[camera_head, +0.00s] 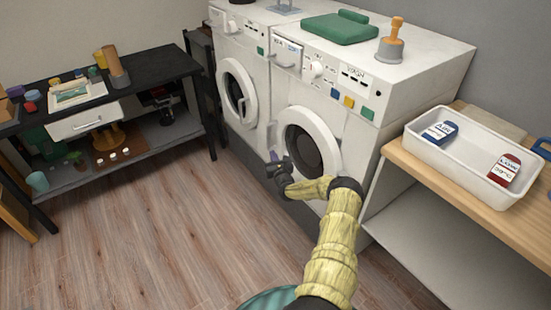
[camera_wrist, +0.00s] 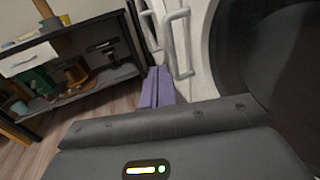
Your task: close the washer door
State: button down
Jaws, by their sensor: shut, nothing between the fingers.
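Two white washers stand side by side. The right washer (camera_head: 352,106) has a round white door (camera_head: 291,118) with a dark round centre and a pale upright handle (camera_head: 271,135) at its left. I cannot tell whether this door stands slightly ajar. My gripper (camera_head: 274,157) is low in front of the door's left edge, just below the handle. In the wrist view my purple fingers (camera_wrist: 157,88) are together and empty, below the pale handle (camera_wrist: 180,45). The door's dark round part (camera_wrist: 275,55) fills the right side there. My arm covers the door's lower part.
The left washer (camera_head: 229,55) has its own round door. A black shelf table (camera_head: 150,68) stands at the left. A wooden counter (camera_head: 410,163) with a white tray (camera_head: 437,156) is at the right. The wood floor between is clear.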

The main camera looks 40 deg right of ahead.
jog(key=shift+v, duration=1.2)
jog(key=w+a+r+n+y+p, duration=0.1)
jog(key=w+a+r+n+y, duration=0.1)
jog(key=a+r+n+y, duration=0.55)
jog(key=w+a+r+n+y+p, duration=0.1)
jog(key=w+a+r+n+y, duration=0.2)
jog(key=a, duration=0.8)
jog(key=s+a+r+n+g+y+p, duration=0.1)
jog(key=s+a+r+n+g+y, duration=0.1)
jog(key=s+a+n+g, duration=0.3)
jog(key=s+a+r+n+g+y+p, duration=0.1)
jog(key=s+a+r+n+y, duration=0.2)
jog(key=a, duration=0.4)
jog(key=s+a+r+n+g+y+p, duration=0.1)
jog(key=s+a+r+n+g, duration=0.1)
jog(key=a+n+g, duration=0.3)
jog(key=s+a+r+n+g+h+p, duration=0.1)
jog(key=s+a+r+n+g+h, duration=0.1)
jog(key=s+a+r+n, duration=0.3)
jog(key=s+r+n+g+h+p, duration=0.1)
jog(key=s+n+g+h, duration=0.15)
jog(key=s, duration=0.55)
jog(key=s+d+r+n+t+h+p, duration=0.1)
jog(key=s+d+r+n+h+p, duration=0.2)
jog(key=s+r, duration=0.9)
jog(key=s+d+n+h, duration=0.1)
jog(key=s+n+h, duration=0.2)
jog(key=n, duration=0.2)
jog(key=shift+r+n, duration=0.2)
jog(key=shift+n, duration=0.2)
